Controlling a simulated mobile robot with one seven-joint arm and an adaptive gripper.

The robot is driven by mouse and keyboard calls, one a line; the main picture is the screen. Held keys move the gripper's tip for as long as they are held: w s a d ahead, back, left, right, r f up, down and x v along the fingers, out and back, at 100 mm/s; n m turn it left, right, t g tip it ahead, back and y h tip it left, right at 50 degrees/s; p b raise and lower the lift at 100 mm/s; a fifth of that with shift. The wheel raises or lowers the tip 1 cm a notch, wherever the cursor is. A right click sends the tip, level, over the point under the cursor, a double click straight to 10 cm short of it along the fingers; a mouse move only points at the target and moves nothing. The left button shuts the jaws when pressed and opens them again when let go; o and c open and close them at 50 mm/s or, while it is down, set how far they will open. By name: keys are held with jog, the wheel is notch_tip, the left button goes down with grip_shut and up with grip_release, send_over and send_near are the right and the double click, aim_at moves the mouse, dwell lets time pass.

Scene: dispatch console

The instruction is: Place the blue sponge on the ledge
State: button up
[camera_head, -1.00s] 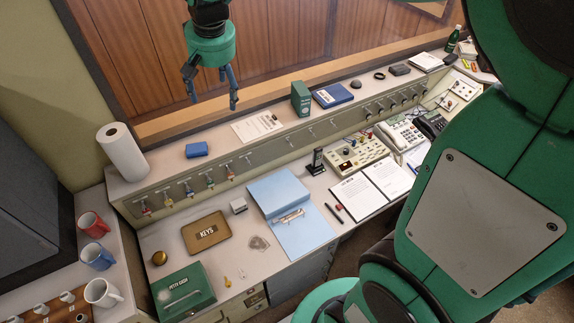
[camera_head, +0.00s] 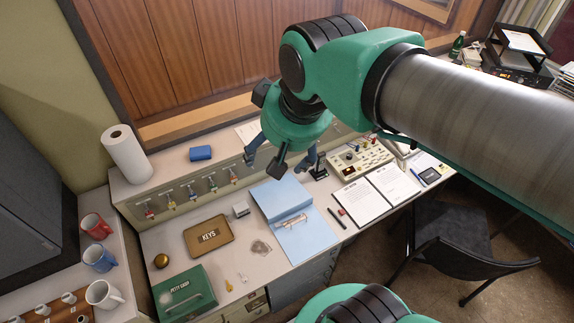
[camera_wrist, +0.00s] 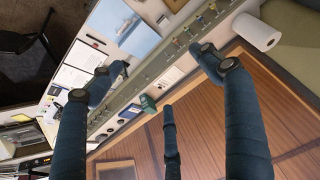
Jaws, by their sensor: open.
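The blue sponge (camera_head: 200,153) lies flat on the raised ledge (camera_head: 172,170) that runs along the back of the console, a little right of a paper towel roll. My gripper (camera_head: 279,163) hangs to the right of the sponge, apart from it, in front of the ledge as seen in the head view. It is open, with its fingers spread and nothing between them. The spread fingers also show in the wrist view (camera_wrist: 160,78). I cannot make out the sponge there; a finger may hide it.
The paper towel roll (camera_head: 127,153) stands at the ledge's left end. Keys hang on hooks along the ledge's front. Below are a keys tray (camera_head: 208,235), a green cash box (camera_head: 184,294) and a blue folder (camera_head: 283,198). Mugs (camera_head: 100,257) stand at left. A black chair (camera_head: 455,240) is at right.

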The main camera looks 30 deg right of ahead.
jog(key=s, duration=0.1)
jog(key=s+f, duration=0.1)
jog(key=s, duration=0.1)
jog(key=s+f, duration=0.1)
jog(key=s, duration=0.1)
jog(key=shift+d+f, duration=0.15)
jog(key=shift+d, duration=0.05)
jog(key=shift+f, duration=0.1)
notch_tip(320, 180, down, 14)
jog(key=b, duration=1.4)
jog(key=shift+f, duration=0.15)
